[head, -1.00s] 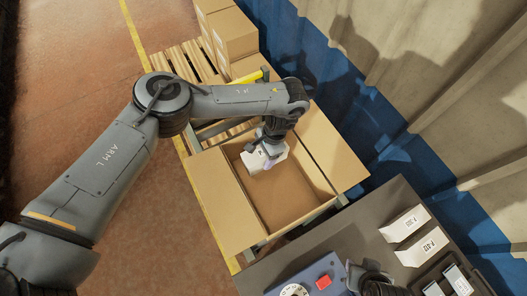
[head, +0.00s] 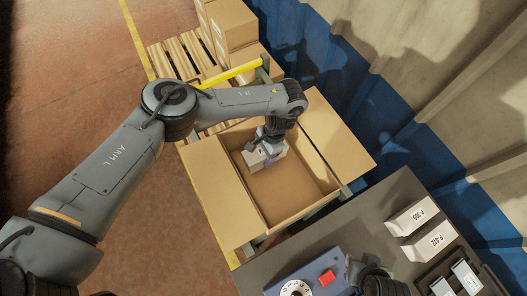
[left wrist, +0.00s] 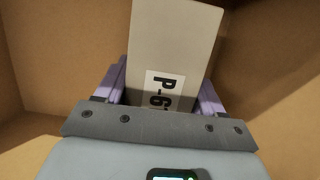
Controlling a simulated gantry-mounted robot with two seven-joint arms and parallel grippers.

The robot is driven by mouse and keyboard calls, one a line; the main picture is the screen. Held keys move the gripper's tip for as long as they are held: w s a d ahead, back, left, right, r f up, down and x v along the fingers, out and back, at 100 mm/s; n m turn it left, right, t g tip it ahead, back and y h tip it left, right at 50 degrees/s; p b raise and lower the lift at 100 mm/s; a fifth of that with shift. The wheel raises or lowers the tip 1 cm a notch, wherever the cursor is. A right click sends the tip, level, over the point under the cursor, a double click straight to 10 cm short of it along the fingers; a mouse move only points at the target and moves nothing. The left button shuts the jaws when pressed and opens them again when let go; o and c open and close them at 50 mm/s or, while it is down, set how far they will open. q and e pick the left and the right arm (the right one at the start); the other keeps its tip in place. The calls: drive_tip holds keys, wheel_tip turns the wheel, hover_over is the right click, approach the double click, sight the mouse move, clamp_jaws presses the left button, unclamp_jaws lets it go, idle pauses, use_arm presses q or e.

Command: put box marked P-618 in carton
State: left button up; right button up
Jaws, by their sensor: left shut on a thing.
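My left gripper (head: 268,150) is shut on a pale box (head: 253,160). In the left wrist view the box (left wrist: 172,45) sits between the two purple fingers (left wrist: 160,90), its label reading "P-6" with the rest cut off by the gripper body. The open brown carton (head: 220,196) has its flaps spread, and the held box is within its opening, near the far left corner. Carton walls surround the box in the left wrist view. I cannot tell whether the box touches the carton floor. My right gripper (head: 370,278) is partly visible at the bottom edge; its fingers are unclear.
Two white labelled boxes (head: 410,217) (head: 430,241) lie on the dark table (head: 350,222). Stacked cartons (head: 232,28) and a pallet (head: 172,60) stand behind.

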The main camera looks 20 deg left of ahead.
use_arm(q)
drive_tip(key=o, duration=1.4)
drive_tip(key=p+v, duration=0.2)
drive_tip(key=v, duration=0.9)
drive_tip(key=shift+s, duration=0.1)
use_arm(e)
wheel_tip(320, 180, up, 2)
drive_tip(key=shift+r, duration=0.1)
drive_tip(key=shift+r, duration=0.1)
